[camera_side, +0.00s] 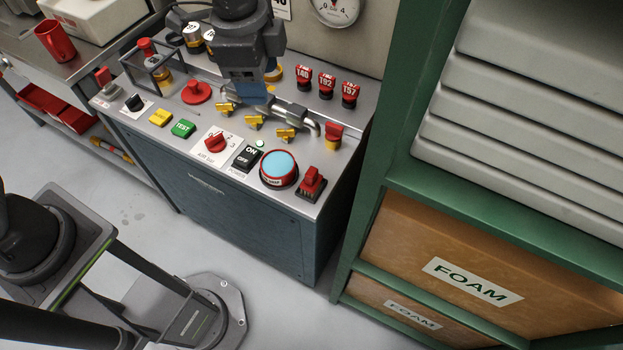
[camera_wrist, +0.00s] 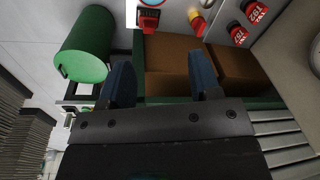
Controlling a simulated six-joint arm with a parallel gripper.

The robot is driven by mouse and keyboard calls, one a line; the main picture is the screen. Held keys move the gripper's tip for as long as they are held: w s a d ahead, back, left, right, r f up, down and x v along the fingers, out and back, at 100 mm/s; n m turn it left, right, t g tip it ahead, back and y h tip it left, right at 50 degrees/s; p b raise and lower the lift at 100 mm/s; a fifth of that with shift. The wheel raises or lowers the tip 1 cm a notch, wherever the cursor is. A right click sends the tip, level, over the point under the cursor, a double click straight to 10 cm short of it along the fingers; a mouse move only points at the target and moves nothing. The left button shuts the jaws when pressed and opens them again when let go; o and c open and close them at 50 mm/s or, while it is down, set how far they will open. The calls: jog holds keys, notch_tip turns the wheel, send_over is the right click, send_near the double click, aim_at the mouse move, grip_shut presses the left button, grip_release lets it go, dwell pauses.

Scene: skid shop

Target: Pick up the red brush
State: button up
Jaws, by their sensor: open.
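I cannot make out a red brush in either view. My gripper (camera_side: 262,85) hangs over the back middle of the control console in the side view. In the wrist view the two dark blue fingers of my gripper (camera_wrist: 162,80) stand wide apart with nothing between them. The gripper hides part of the console's back in the side view.
The console top (camera_side: 222,112) carries a red mushroom knob (camera_side: 197,91), a large blue button (camera_side: 279,166) and labelled red knobs (camera_side: 326,82). A green rack (camera_side: 366,225) stands right. A red mug (camera_side: 56,41) stands on the left bench. A green cylinder (camera_wrist: 85,48) shows in the wrist view.

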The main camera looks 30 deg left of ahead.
jog(key=w+d+f+m+g, duration=0.1)
jog(key=d+f+m, duration=0.3)
jog(key=d+f, duration=0.35)
send_near(311, 172)
jog(key=shift+y, duration=0.3)
jog(key=f, duration=0.5)
jog(key=shift+w+f, duration=0.15)
jog(key=shift+w, duration=0.15)
jog(key=f, duration=0.5)
jog(key=shift+s+d, duration=0.15)
jog(key=shift+d, duration=0.1)
jog(key=c, duration=1)
